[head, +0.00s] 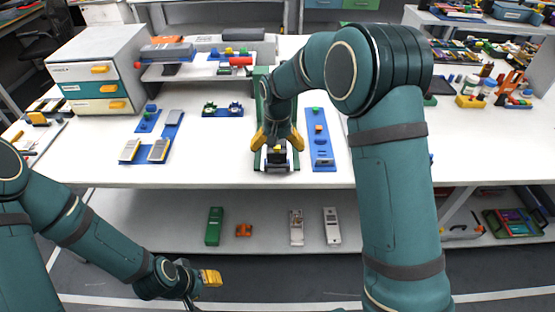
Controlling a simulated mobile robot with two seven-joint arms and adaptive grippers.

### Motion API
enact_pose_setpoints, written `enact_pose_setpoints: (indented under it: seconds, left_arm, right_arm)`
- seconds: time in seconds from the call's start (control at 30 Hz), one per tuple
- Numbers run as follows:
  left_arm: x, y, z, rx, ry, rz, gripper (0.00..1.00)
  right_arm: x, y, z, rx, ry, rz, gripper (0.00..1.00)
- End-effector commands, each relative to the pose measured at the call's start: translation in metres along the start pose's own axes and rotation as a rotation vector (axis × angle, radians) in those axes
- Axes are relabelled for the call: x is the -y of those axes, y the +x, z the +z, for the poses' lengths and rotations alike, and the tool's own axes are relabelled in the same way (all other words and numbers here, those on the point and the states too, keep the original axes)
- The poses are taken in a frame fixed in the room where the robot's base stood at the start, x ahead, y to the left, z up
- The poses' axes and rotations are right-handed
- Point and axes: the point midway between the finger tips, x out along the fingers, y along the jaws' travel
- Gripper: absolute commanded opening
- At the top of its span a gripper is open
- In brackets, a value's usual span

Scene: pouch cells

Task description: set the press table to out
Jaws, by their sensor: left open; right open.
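The press (261,82) is a tall narrow green frame standing on the white bench, largely hidden behind my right arm. Its press table seems to be the small dark block (277,160) on a pale base at the bench's front. My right gripper (277,142) points down over it, open, with one yellow fingertip on either side. I cannot tell whether the fingertips touch it. My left gripper (211,277) is open and empty, low in front of the bench at the lower left, well away from the press.
A blue strip (319,140) with small parts lies just right of the press. Blue trays with grey pieces (158,150) lie to the left, before a drawer cabinet (100,75). A lower shelf (270,237) holds several small devices. Bare bench (215,160) lies left of the press.

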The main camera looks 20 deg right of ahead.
Motion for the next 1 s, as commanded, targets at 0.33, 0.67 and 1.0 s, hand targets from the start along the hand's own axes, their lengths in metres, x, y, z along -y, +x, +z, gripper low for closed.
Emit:
enact_pose_setpoints:
  seconds: [0.33, 0.67, 1.0]
  left_arm:
    - [0.0, 0.0, 0.0, 0.0, 0.0, 0.0, 0.47]
    - [0.0, 0.0, 0.0, 0.0, 0.0, 0.0, 0.47]
    - [0.0, 0.0, 0.0, 0.0, 0.0, 0.0, 0.47]
  right_arm:
    - [0.0, -0.041, 0.001, 0.002, -0.001, 0.0, 1.0]
    - [0.0, -0.043, 0.001, 0.002, -0.001, 0.0, 1.0]
    - [0.001, -0.006, 0.013, 0.016, -0.027, -0.029, 1.0]
